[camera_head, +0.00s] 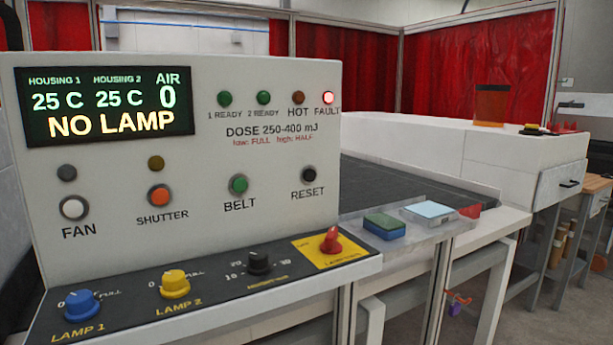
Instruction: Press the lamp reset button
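The reset button (309,174) is a small round black button in a grey ring, above the label RESET, at the lower right of the white control panel (200,210). Nothing covers it. The display (108,104) at the panel's upper left reads 25 C, 25 C, AIR 0 and NO LAMP. The fault light (328,98) shows bright red; the other small lights beside it look dim. Neither of my grippers is in this view.
A white fan button (74,208), orange shutter button (160,195) and green belt button (238,184) sit left of reset. Below are the lamp 1 knob (82,304), lamp 2 knob (174,284), black knob (258,262) and red switch (331,240). A dark conveyor belt (400,185) lies right.

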